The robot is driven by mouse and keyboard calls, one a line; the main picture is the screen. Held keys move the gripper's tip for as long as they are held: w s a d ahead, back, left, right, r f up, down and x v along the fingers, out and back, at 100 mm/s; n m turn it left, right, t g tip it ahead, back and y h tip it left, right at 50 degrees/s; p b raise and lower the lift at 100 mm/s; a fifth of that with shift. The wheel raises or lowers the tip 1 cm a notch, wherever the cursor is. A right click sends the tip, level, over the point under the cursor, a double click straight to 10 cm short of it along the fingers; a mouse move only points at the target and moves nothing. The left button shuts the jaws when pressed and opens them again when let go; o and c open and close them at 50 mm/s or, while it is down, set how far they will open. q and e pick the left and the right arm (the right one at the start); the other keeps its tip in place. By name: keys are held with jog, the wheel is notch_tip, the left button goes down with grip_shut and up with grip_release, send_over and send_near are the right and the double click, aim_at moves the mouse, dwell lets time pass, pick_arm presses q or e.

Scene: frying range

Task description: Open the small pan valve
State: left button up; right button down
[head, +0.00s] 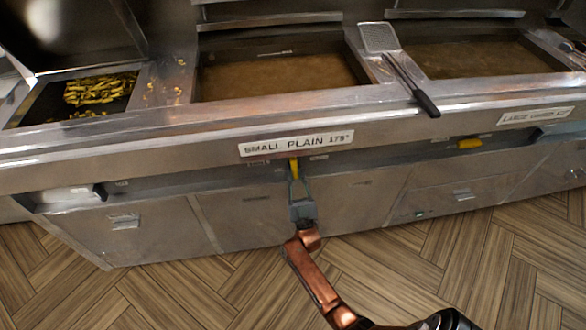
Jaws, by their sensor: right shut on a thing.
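The fingers hide the handle's lower part. The handle looks upright in the picture, pointing down toward the gripper. The small pan (275,76) above holds brown oil. My left gripper is not in view.
A second yellow valve handle (469,144) lies sideways below the large pan (480,60). A spatula (402,66) rests between the pans, its black handle overhanging the front edge. Chips lie in a tray (30,109) at left. The wooden floor (190,292) in front is clear.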

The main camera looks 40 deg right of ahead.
jog(key=shift+f+m+g+h, duration=0.15)
jog(key=shift+m+g+h, duration=0.55)
jog(key=shift+m+h, duration=0.65)
jog(key=c, duration=1.8)
grip_release()
jog(key=shift+c, duration=0.2)
jog(key=v, duration=1.2)
